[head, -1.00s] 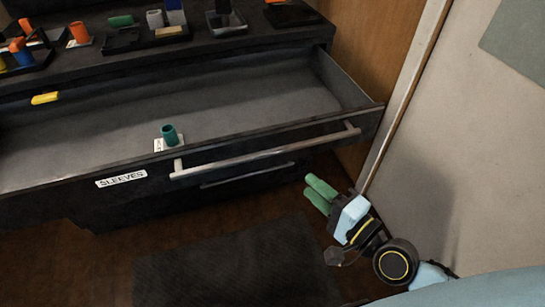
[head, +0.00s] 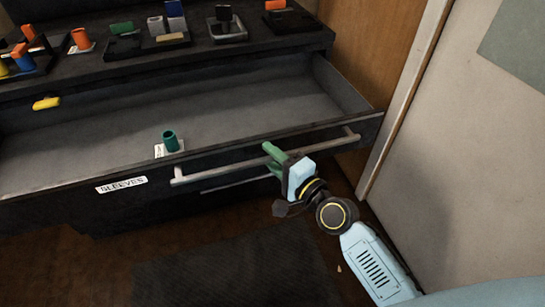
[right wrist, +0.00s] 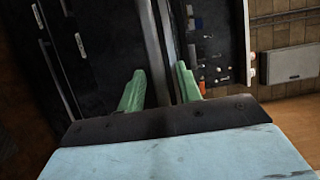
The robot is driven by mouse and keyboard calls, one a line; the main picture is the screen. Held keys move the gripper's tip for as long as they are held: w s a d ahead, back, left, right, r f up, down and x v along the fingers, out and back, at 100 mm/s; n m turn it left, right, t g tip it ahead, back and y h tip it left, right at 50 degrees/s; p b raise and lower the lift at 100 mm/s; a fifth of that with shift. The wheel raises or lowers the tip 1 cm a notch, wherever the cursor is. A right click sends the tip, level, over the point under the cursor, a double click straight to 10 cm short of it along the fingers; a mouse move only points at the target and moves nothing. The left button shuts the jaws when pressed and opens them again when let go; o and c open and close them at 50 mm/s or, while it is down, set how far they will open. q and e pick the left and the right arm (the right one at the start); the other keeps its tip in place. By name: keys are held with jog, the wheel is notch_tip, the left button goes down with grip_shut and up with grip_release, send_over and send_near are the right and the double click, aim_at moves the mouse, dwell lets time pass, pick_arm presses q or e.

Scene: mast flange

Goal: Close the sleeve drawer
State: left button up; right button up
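The sleeve drawer (head: 75,200), with a white "SLEEVES" label (head: 121,184), stands pulled open from the dark cabinet. Its long metal handle (head: 225,167) runs along the front. My right gripper (head: 273,157), with green fingers, is at the handle, right of its middle. In the right wrist view my right gripper (right wrist: 161,88) has its fingers apart, with a long pale bar running between them. I cannot tell whether they touch it. A green sleeve (head: 170,141) stands upright on a white card in the drawer. My left gripper is not in view.
A yellow piece (head: 46,103) lies at the drawer's left. The cabinet top (head: 200,56) holds several coloured parts on dark trays. A pale wall (head: 450,150) stands close on the right. A dark mat (head: 225,270) lies on the floor in front.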

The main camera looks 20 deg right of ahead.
grip_shut()
dwell(0.3)
jog(key=shift+w, duration=0.2)
